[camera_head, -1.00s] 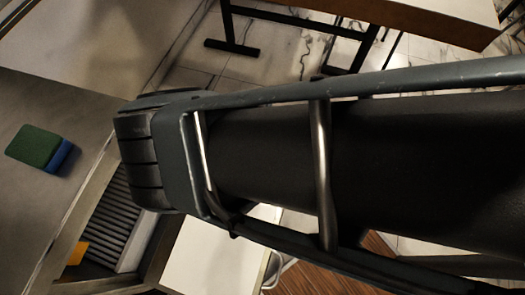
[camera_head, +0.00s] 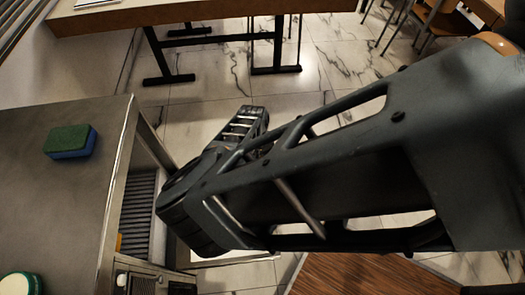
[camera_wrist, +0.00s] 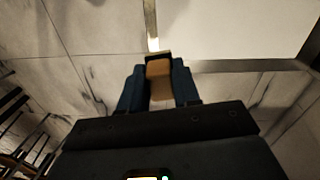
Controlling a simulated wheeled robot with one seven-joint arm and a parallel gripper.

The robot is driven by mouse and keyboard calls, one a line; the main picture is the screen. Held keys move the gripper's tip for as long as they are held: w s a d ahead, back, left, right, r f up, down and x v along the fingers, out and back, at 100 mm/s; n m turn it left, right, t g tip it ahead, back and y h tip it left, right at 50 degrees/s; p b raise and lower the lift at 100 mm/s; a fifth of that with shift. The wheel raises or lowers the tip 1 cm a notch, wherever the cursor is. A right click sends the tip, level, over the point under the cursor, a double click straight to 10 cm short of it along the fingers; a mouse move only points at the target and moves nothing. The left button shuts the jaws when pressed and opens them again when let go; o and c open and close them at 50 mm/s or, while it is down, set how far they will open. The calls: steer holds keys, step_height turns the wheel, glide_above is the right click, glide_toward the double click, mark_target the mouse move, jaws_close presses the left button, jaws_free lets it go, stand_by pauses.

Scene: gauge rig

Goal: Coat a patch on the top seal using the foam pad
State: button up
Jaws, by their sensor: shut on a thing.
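In the wrist view, my gripper (camera_wrist: 158,88) is shut on a small tan block, which I take to be the foam pad (camera_wrist: 160,68). The block sits between the two blue fingers, and its far end is dark. The held block is over a pale tiled floor and beside a white surface. In the head view my arm fills the middle and right, and I cannot make out the fingers or the block there. I cannot identify the top seal in either view.
A green-and-blue sponge (camera_head: 70,141) lies on the grey counter (camera_head: 60,210) at the left. A round white thing with a green rim (camera_head: 18,286) is cut off at the lower left corner. A wooden-topped table (camera_head: 190,14) stands at the back. Marble floor lies between.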

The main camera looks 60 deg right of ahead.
steer(key=shift+s+d+r+m, duration=0.1)
steer(key=shift+s+d+m, duration=0.05)
steer(key=shift+d+m, duration=0.15)
steer(key=shift+s+d+r+m, duration=0.1)
steer(key=shift+d+m, duration=0.1)
steer(key=shift+d, duration=0.2)
step_height(320, 180, down, 6)
steer(key=b, duration=0.5)
steer(key=shift+s+d+r, duration=0.1)
steer(key=shift+d, duration=0.05)
steer(key=shift+f+b, duration=0.95)
steer(key=shift+f, duration=0.1)
steer(key=shift+s+r, duration=0.1)
